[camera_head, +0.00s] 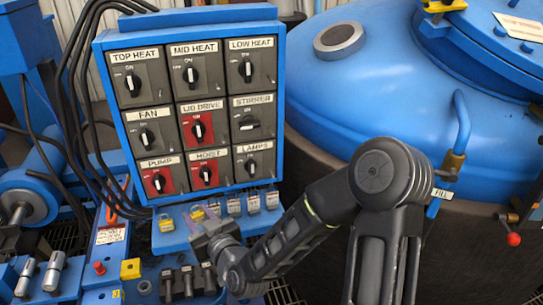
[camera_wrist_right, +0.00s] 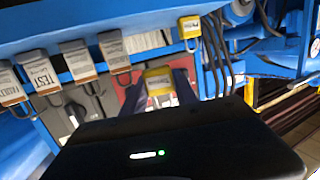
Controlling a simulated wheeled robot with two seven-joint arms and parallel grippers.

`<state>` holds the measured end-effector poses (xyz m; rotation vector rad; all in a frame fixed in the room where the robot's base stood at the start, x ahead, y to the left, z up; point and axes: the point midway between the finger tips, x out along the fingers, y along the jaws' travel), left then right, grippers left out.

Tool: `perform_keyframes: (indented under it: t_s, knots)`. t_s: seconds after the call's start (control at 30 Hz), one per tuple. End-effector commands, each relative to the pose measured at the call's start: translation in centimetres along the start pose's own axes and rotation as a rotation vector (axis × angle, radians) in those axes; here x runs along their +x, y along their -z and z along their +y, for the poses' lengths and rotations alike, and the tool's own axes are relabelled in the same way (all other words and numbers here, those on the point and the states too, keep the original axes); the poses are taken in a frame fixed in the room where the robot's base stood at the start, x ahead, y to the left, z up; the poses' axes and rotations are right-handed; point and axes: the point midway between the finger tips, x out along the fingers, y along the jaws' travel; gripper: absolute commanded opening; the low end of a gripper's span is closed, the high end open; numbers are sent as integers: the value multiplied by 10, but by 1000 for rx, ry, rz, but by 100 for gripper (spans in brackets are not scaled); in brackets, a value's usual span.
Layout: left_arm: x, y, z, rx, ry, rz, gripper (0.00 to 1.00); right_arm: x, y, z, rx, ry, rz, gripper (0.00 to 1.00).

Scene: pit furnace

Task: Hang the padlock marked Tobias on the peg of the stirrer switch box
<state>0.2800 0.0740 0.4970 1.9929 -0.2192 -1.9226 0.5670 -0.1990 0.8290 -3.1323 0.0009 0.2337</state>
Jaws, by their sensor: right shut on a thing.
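The stirrer switch box (camera_head: 252,122) is in the right column, middle row of the blue panel. Its black knob lies crosswise, and its peg is too small to make out clearly. My right gripper (camera_head: 207,228) is below the panel at the padlock rail. It is shut on a yellow padlock (camera_wrist_right: 158,80), which shows between the fingers in the right wrist view; its name is too blurred to read. Another yellow padlock (camera_wrist_right: 190,27) hangs on the rail beside it and also shows in the head view (camera_head: 166,223). My left gripper is not in view.
Several tagged grey padlocks, one reading TEST (camera_wrist_right: 40,73), hang along the blue rail. Black cables (camera_head: 85,120) run down the panel's left side. The large blue furnace lid (camera_head: 380,85) stands to the right. A blue tray (camera_head: 205,300) with black parts lies below.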

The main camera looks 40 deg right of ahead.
Motion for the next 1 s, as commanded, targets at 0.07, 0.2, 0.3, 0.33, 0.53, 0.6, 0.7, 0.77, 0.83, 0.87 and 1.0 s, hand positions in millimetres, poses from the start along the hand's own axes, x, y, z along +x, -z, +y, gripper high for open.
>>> perform_keyframes:
  t_s: [0.07, 0.2, 0.3, 0.33, 0.53, 0.6, 0.7, 0.77, 0.83, 0.87, 1.0]
  knots:
    - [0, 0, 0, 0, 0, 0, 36, 0, 0, 0, 0, 0, 1, 0]
    - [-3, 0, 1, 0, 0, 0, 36, 0, 6, 6, -2, -4, -2, 0]
    - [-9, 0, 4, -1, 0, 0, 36, -1, 15, 20, -2, -15, -15, 0]
    - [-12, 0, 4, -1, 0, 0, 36, -2, 20, 27, -1, -21, -20, 0]
    - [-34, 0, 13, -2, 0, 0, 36, -18, 61, 92, 13, -89, -80, 0]
    - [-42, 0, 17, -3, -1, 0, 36, -29, 79, 121, 24, -129, -107, 0]
    - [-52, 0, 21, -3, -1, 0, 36, -49, 102, 158, 44, -189, -144, 0]
    - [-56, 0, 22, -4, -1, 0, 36, -61, 112, 176, 56, -223, -163, 0]
    - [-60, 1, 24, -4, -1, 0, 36, -73, 121, 192, 68, -254, -180, 0]
    - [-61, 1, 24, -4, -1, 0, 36, -77, 123, 197, 73, -265, -187, 0]
    - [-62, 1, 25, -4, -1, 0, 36, -87, 128, 209, 84, -291, -204, 0]
